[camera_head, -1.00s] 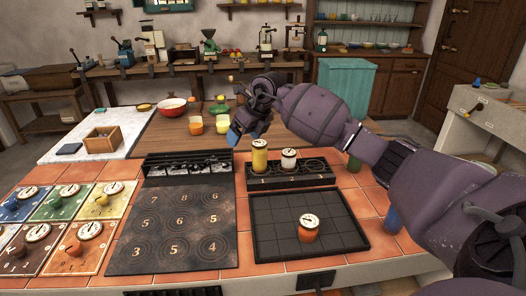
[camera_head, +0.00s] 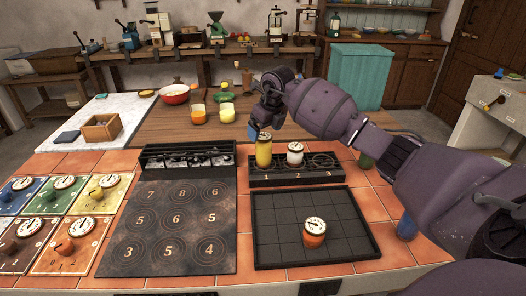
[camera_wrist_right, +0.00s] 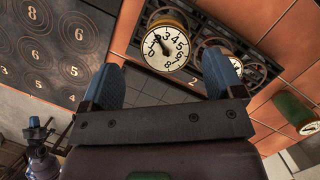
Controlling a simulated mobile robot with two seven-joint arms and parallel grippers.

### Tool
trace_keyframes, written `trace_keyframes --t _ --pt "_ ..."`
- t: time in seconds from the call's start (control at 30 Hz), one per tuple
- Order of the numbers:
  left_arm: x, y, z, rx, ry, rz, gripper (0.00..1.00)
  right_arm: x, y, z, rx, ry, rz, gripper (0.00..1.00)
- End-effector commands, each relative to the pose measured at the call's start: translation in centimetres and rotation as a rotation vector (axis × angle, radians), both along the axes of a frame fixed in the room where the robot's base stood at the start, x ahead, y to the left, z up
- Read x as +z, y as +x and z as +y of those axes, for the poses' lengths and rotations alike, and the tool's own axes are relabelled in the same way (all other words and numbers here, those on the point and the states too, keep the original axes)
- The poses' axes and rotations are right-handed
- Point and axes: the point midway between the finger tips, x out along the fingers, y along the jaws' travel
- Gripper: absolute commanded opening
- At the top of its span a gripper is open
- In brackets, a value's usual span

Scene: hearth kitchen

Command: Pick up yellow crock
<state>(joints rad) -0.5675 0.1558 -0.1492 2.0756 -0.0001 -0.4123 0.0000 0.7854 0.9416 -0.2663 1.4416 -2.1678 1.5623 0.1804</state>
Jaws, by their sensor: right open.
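The yellow crock (camera_head: 264,155), with a pale dial lid, stands upright in the left place of the black rack (camera_head: 322,178). My right gripper (camera_head: 259,131) is open and empty, close above and behind the crock in the head view. In the right wrist view the crock's dial lid (camera_wrist_right: 167,46) lies ahead of the gap between my two blue fingers (camera_wrist_right: 163,84). The fingers look apart from it.
A white-lidded crock (camera_head: 295,154) stands close beside it in the same rack. An orange crock (camera_head: 314,235) sits on the black gridded tray (camera_head: 275,252) in front. A dark numbered board (camera_head: 180,253) lies to the left. A green cylinder (camera_head: 366,160) is at the right.

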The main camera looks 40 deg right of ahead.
Motion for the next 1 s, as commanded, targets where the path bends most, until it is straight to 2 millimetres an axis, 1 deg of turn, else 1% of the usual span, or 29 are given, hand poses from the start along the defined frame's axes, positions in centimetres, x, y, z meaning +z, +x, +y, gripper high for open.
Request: trace_keyframes --t 0.03,0.17,0.27,0.53,0.63,0.83,1.0 --pt "-0.1 0.0 0.0 -0.001 0.0 0.0 0.0 -0.6 0.1 0.0 0.0 0.001 0.001 0.87" --pt "0.1 0.5 -0.1 -0.003 -0.001 -0.01 0.0 -1.0 0.3 0.0 0.0 0.002 0.0 0.87" --pt "0.2 0.9 -0.2 -0.006 -0.002 -0.015 0.0 -1.9 0.6 -0.1 -0.001 0.002 0.001 0.87" --pt "-0.3 0.8 -0.6 -0.001 -0.011 -0.011 0.0 -5.4 1.7 -0.4 0.0 0.003 0.003 0.87" --pt "-0.3 0.8 -0.6 0.001 -0.013 -0.011 0.0 -5.7 1.9 -0.4 -0.001 0.001 0.0 0.87" --pt "-0.2 0.9 -0.7 0.001 -0.013 -0.011 0.0 -5.5 1.9 -0.4 0.0 0.0 -0.002 0.87" --pt "-0.3 0.8 -0.6 -0.001 -0.01 -0.009 0.0 -5.5 1.9 -0.4 0.0 0.0 -0.002 0.61"
